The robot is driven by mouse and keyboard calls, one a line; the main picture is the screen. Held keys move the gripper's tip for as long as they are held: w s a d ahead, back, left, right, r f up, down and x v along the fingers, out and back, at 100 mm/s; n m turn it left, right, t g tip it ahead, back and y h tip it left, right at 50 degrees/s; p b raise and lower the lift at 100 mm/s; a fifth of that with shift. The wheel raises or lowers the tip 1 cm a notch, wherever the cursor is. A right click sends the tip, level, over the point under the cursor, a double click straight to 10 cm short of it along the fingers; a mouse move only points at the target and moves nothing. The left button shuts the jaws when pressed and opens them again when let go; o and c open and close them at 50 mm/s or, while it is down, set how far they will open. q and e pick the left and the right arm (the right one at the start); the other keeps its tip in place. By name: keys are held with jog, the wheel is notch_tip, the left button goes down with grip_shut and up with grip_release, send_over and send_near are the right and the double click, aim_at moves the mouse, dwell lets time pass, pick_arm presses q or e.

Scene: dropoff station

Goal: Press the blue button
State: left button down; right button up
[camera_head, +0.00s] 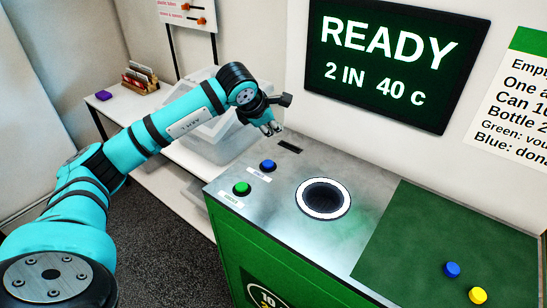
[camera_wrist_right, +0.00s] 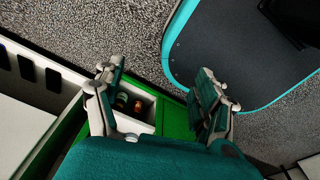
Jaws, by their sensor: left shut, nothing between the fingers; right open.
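The blue button (camera_head: 267,165) is on the metal top of the green machine, near its left edge, with a small label beside it. The green button (camera_head: 241,188) sits in front of it. My left gripper (camera_head: 271,128) is shut and empty, above and behind the blue button and apart from it. In the right wrist view my right gripper (camera_wrist_right: 160,105) is open with nothing between its fingers; it is not in the head view.
A round hole with a white ring (camera_head: 323,198) is right of the buttons. A blue cap (camera_head: 452,269) and a yellow cap (camera_head: 478,295) lie on the green mat (camera_head: 420,225). The screen (camera_head: 391,62) reads "READY 2 IN 40 c". Clear bins (camera_head: 205,125) stand behind my left arm.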

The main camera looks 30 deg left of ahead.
pick_arm(q)
jog(key=b, duration=0.4)
send_over(271, 163)
notch_tip(271, 163, down, 7)
jog(key=shift+f, duration=0.2)
jog(key=shift+f+b, duration=0.65)
jog(key=shift+b, duration=0.15)
pick_arm(e)
jog(key=f, duration=0.5)
jog(key=shift+s+d+f, duration=0.2)
jog(key=shift+s+f, duration=0.05)
jog(key=shift+s, duration=0.1)
pick_arm(q)
jog(key=shift+r, duration=0.1)
pick_arm(e)
jog(key=shift+a, duration=0.1)
jog(key=shift+f, duration=0.1)
pick_arm(q)
jog(key=shift+f+b, duration=0.45)
jog(key=shift+b, duration=0.1)
pick_arm(e)
jog(key=shift+f, duration=0.5)
